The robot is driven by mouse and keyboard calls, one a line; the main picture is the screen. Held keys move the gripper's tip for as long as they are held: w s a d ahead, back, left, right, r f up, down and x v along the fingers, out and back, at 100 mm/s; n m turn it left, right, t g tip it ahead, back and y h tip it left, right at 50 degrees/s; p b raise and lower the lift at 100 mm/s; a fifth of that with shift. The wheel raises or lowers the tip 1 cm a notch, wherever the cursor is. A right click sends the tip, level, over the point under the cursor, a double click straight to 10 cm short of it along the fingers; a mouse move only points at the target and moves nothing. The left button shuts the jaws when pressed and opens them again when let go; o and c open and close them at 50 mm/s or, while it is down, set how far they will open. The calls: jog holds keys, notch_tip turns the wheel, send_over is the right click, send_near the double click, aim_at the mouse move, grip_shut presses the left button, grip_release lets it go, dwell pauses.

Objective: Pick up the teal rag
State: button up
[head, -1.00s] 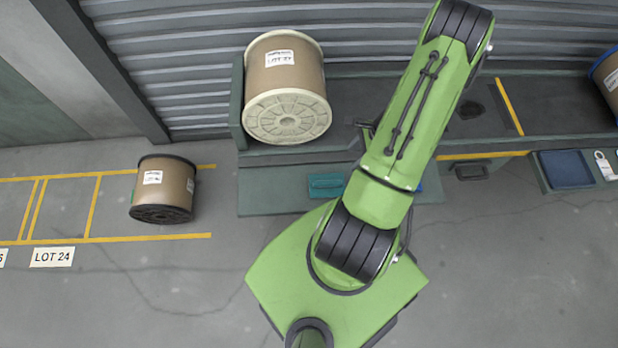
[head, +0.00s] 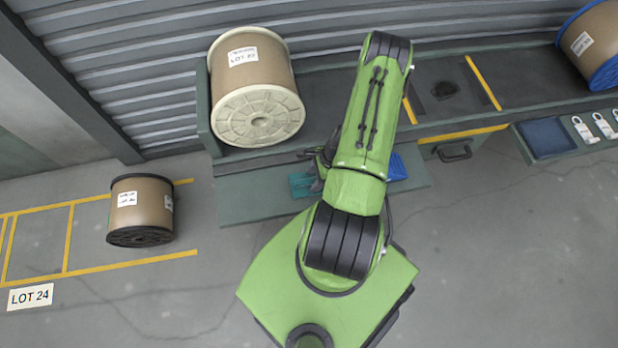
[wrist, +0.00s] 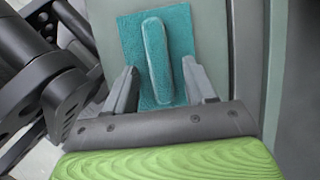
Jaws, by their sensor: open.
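The teal rag (wrist: 180,32) lies flat on a grey-green shelf, with a raised fold (wrist: 156,58) along its middle, in the wrist view. My gripper (wrist: 162,80) is open, with one finger on each side of the fold and nothing held. I cannot tell whether the fingertips touch the cloth. In the head view the rag (head: 300,184) shows on the low shelf (head: 245,198) below the large cream-flanged spool. My arm and gripper partly hide it there.
The cream-flanged spool (head: 258,115) stands on the bench just behind the rag. A blue item (head: 397,167) lies right of my arm. A dark-flanged spool (head: 140,212) stands on the floor at left. A blue-flanged spool (head: 600,55) is at far right.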

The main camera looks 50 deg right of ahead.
aim_at(315, 179)
jog(key=shift+r, duration=0.1)
grip_shut()
notch_tip(315, 179, up, 10)
jog(key=p, duration=0.3)
